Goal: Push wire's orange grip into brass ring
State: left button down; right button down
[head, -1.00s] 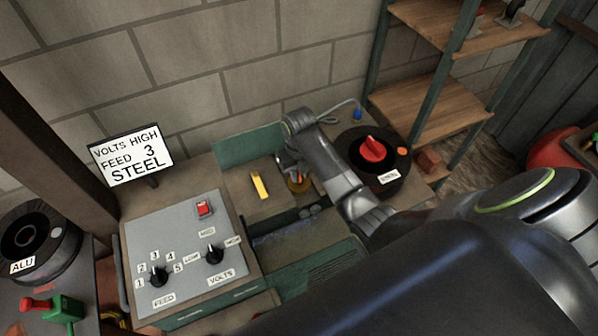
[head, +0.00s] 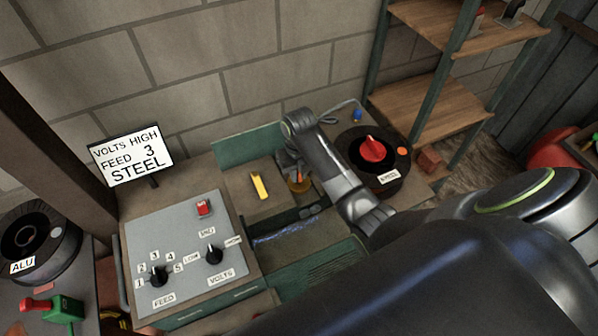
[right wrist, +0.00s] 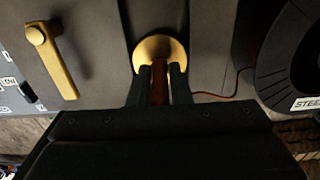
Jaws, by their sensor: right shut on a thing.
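The brass ring (right wrist: 154,50) is a round gold disc at the top middle of the right wrist view. In the head view it is a small gold-orange shape (head: 300,186) beside my right gripper (head: 293,172). In the right wrist view my right gripper (right wrist: 161,75) is shut on the wire's orange grip (right wrist: 160,78), which looks dark red-orange in shadow. The grip's front end meets or overlaps the ring's lower edge; how deep it sits is hidden. The thin reddish wire (right wrist: 215,96) runs off to the right. My left gripper is out of view.
A yellow lever (head: 259,186) stands left of the ring. A spool labelled steel (head: 373,160) with a red knob is to the right. A panel with dials (head: 183,255) is at front left. A sign (head: 131,157) reads volts high, feed 3, steel. Shelves (head: 432,100) stand behind right.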

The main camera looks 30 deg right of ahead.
jog(key=shift+f+b, duration=0.6)
dwell(0.6)
jog(key=shift+s+a+f, duration=0.1)
jog(key=shift+s, duration=0.1)
